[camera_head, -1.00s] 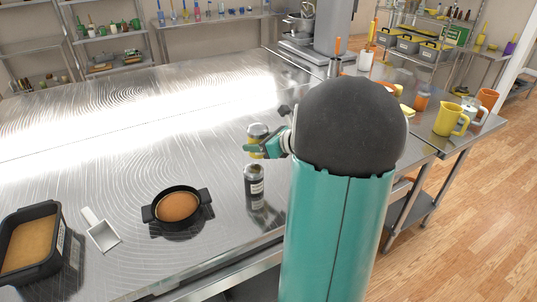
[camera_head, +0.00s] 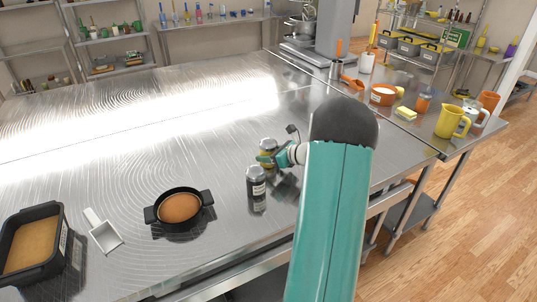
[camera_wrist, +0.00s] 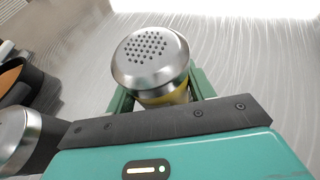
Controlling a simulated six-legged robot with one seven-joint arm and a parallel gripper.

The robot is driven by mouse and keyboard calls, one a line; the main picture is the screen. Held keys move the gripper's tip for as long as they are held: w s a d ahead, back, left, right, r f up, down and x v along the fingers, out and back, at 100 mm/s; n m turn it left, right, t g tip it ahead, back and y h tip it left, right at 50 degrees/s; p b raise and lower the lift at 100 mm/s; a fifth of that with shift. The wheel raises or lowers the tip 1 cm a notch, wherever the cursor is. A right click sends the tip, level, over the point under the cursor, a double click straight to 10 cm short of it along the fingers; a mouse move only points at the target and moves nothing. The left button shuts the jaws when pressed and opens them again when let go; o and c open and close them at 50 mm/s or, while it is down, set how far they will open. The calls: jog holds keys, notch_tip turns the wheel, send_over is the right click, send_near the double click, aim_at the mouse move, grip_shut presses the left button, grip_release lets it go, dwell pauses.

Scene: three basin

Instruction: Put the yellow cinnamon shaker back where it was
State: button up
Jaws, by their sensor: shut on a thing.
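The yellow cinnamon shaker (camera_head: 268,148) has a silver lid and is upright at the steel table, behind a dark shaker with a white label (camera_head: 256,187). My gripper (camera_head: 266,158) is shut on the yellow shaker. In the wrist view the yellow shaker's perforated lid (camera_wrist: 150,58) is between the green fingers, with a strip of yellow body below it. I cannot tell whether its base touches the table. The other shaker's silver lid (camera_wrist: 22,138) shows at the lower left of the wrist view, apart from my gripper.
A black pot with orange-brown contents (camera_head: 150,213) stands left of the shakers. A yellow jug (camera_head: 449,122) and an orange pot stand at the right. The table's middle is clear.

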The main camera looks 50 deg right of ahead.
jog(key=shift+f, duration=0.15)
jog(key=o, duration=1)
jog(key=shift+r, duration=0.2)
jog(key=v, duration=1.2)
jog(key=shift+s+d+f, duration=0.1)
